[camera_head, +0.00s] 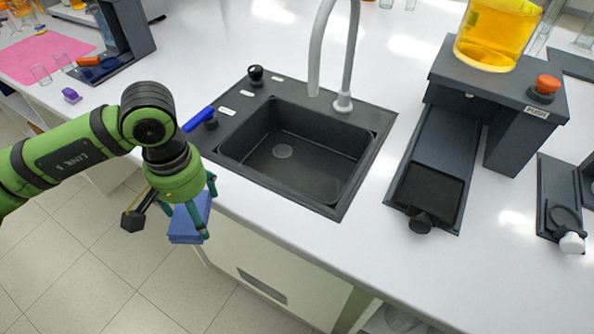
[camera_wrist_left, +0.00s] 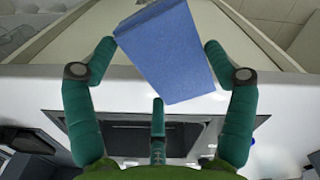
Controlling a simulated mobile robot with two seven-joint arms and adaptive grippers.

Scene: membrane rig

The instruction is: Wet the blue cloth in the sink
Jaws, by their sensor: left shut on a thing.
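The blue cloth (camera_head: 187,221) hangs below my left gripper (camera_head: 188,208), off the front edge of the counter. My left gripper is shut on the cloth. In the left wrist view the cloth (camera_wrist_left: 168,55) is a folded blue slab between the fingers of the left gripper (camera_wrist_left: 160,75). The dark sink (camera_head: 295,150) is set in the counter to the right of the gripper, and its basin looks empty. A grey tap (camera_head: 343,60) arches over the sink's back side. In the wrist view the sink (camera_wrist_left: 130,138) shows beyond the fingers. My right gripper is not in view.
A blue lever (camera_head: 198,119) and a black knob (camera_head: 255,73) stand on the sink's rim. A dark dispenser (camera_head: 500,85) with a flask of orange liquid (camera_head: 497,30) stands to the right. A pink mat (camera_head: 45,57) with glassware lies far left.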

